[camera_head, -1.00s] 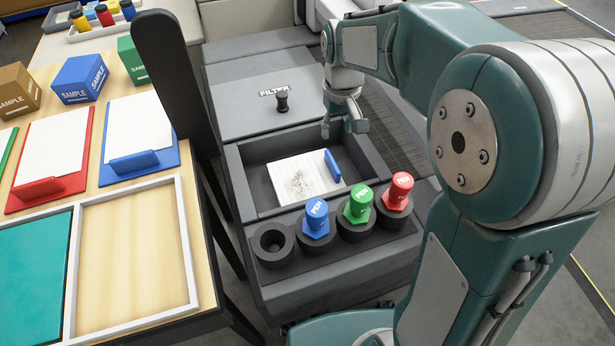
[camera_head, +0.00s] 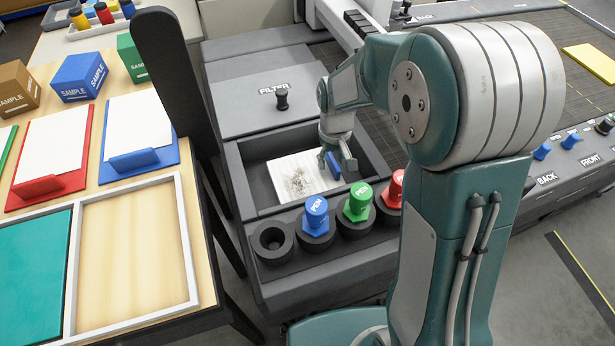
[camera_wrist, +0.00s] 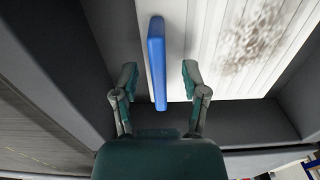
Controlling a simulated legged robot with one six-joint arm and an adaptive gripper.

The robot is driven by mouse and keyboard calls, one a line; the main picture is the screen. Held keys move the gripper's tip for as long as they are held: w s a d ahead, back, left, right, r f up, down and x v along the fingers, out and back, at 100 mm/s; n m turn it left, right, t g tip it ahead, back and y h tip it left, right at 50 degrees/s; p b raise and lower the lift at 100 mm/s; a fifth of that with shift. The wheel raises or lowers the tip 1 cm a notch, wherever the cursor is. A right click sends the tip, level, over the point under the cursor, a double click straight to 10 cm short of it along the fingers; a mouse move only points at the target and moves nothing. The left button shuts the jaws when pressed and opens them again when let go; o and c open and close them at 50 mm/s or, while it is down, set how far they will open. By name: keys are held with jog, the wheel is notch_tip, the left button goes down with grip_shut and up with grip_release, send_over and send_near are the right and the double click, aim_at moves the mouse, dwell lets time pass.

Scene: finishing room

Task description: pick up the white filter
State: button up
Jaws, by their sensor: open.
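The white filter (camera_head: 290,180) lies in an open grey compartment (camera_head: 228,180). It is pleated and has a dark, dirty patch. A blue tab handle (camera_head: 332,165) stands at its right edge. In the wrist view the filter (camera_wrist: 220,20) fills the upper right and the blue handle (camera_wrist: 157,62) stands upright between my fingers. My gripper (camera_wrist: 158,75) is open, with one finger on each side of the handle and a gap on both sides. In the head view my gripper (camera_head: 340,166) points down at the handle and partly hides it.
Blue (camera_head: 315,215), green (camera_head: 357,202) and red (camera_head: 392,190) pen holders stand in sockets in front of the compartment. A lid labelled FILTER (camera_head: 240,105) with a black knob lies behind it. A wooden table (camera_head: 140,240) with clipboards stands to the left.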

grip_shut()
jog(key=shift+r, duration=0.15)
